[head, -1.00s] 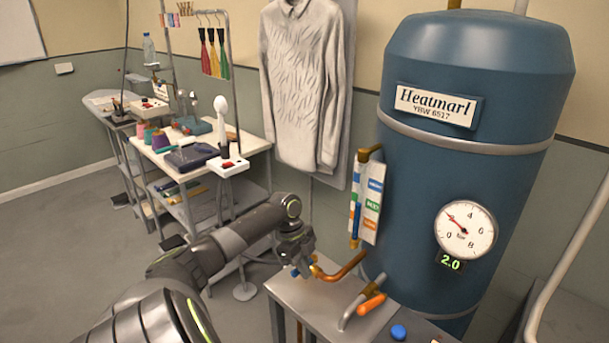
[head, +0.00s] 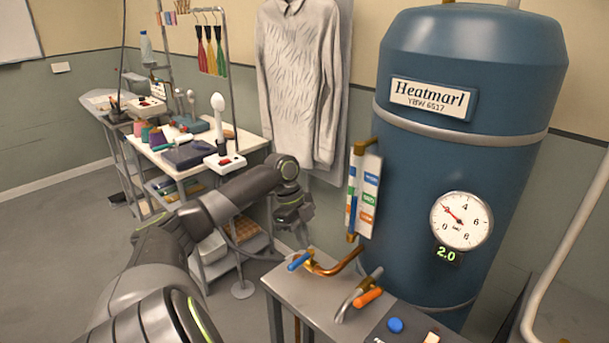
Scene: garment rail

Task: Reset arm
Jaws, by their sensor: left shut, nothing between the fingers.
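My left gripper (head: 297,226) shows in the head view at the end of my left arm, which comes in from the lower left. It points down and is shut and empty. It hangs just behind and above a copper pipe (head: 338,266) with a blue-handled lever (head: 299,261), apart from it as far as I can see. My right gripper is not in view.
A blue boiler tank (head: 470,150) with a gauge (head: 461,221) reading about 2 stands at right. An orange-handled lever (head: 367,297) and a blue knob (head: 395,325) sit on the grey bench (head: 315,310). A cluttered sewing table (head: 250,150) and a hanging shirt (head: 297,90) are behind.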

